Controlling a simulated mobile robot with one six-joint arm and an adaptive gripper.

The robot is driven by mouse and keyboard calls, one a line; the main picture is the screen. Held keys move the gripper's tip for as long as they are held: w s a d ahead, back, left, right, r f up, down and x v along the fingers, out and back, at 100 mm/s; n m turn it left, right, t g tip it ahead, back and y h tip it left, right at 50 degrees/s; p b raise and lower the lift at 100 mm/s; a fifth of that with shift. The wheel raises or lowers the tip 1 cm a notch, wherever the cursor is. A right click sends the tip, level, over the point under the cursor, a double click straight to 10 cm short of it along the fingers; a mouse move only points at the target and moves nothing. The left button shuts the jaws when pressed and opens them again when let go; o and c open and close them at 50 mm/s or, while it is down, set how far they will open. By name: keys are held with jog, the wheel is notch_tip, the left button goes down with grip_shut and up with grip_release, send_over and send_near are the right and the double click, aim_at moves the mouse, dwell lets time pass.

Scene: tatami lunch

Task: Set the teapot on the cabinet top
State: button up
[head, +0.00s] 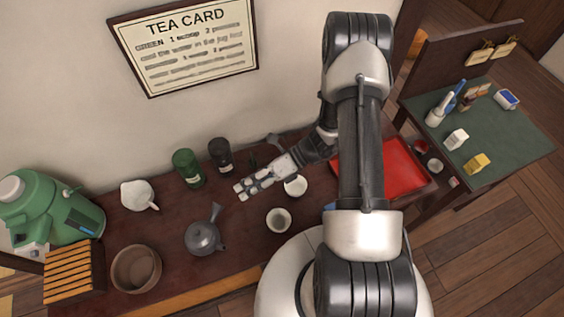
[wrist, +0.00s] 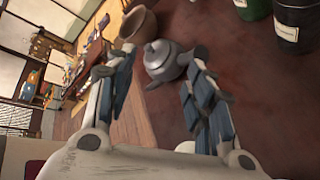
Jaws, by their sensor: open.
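A dark grey teapot (head: 203,238) with a side handle and a lid stands upright on a dark red-brown wooden top (head: 170,262), which looks like the cabinet top. My gripper (head: 246,187) is above this top, up and to the right of the teapot, apart from it. In the wrist view the teapot (wrist: 163,61) shows ahead, partly behind one finger. The two fingers (wrist: 150,72) are spread, with nothing held between them.
A white jug (head: 138,195), a green canister (head: 187,167) and a dark canister (head: 220,154) stand along the wall. A brown bowl (head: 136,270), slatted wooden box (head: 73,275) and green dispenser (head: 45,212) are left. Cups (head: 278,220) and a red tray (head: 385,172) are right.

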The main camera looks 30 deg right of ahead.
jog(key=s+r+n+g+h, duration=0.1)
jog(key=s+r+n+h, duration=0.2)
jog(key=r+n, duration=0.6)
jog(key=s+r+n+g+h, duration=0.25)
jog(key=r+n, duration=0.45)
jog(key=r, duration=0.4)
jog(key=s+d+r+n+t+h, duration=0.5)
jog(key=s+r+n+t+h, duration=0.2)
jog(key=r+n, duration=0.5)
jog(key=shift+s+n, duration=0.95)
jog(key=shift+n, duration=0.15)
jog(key=shift+f+h, duration=0.1)
jog(key=shift+h, duration=0.15)
jog(key=shift+a+f+b, duration=0.1)
jog(key=shift+f+b, duration=0.7)
jog(key=shift+b, duration=0.1)
